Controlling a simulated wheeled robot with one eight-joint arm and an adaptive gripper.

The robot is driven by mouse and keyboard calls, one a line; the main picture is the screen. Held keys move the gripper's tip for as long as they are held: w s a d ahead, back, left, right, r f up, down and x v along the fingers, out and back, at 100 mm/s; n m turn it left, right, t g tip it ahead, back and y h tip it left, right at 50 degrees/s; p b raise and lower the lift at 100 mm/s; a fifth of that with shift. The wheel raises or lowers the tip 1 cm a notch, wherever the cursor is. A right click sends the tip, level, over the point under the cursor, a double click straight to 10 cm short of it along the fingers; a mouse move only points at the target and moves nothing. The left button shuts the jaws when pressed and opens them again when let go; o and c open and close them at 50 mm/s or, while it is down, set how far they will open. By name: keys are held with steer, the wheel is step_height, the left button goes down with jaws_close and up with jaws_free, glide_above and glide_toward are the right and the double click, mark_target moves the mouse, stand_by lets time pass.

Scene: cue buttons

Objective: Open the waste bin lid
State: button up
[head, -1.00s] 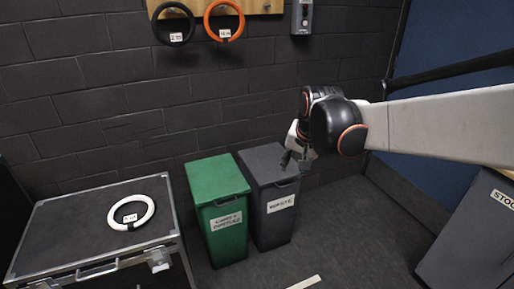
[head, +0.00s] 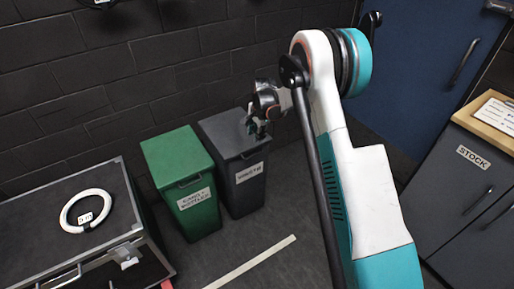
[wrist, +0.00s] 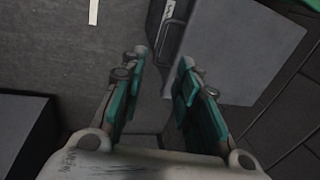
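The dark grey waste bin (head: 236,172) stands against the brick wall, with a white label on its front. Its flat lid (head: 220,128) looks shut. My gripper (head: 257,131) is at the lid's right side near the front edge. In the wrist view my gripper (wrist: 158,80) is open, with teal-padded fingers apart. The grey lid (wrist: 245,45) fills the upper right there, and the bin's front edge with its handle (wrist: 172,28) runs towards the gap between the fingers. I cannot tell whether a finger touches the bin.
A green bin (head: 180,165) stands close on the left of the waste bin. A black case (head: 100,190) with a white ring (head: 87,212) is at the left. A grey stock cabinet (head: 470,180) is at the right. The floor in front has a pale strip (head: 250,263).

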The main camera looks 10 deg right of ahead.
steer(key=b+x, duration=0.1)
steer(key=x, duration=0.4)
steer(key=b+x, duration=0.2)
steer(key=x, duration=0.4)
steer(key=b+x, duration=0.2)
steer(key=x, duration=0.3)
steer(key=shift+w+d+f, duration=0.15)
steer(key=shift+w+d, duration=0.1)
steer(key=shift+d, duration=0.05)
jaws_close()
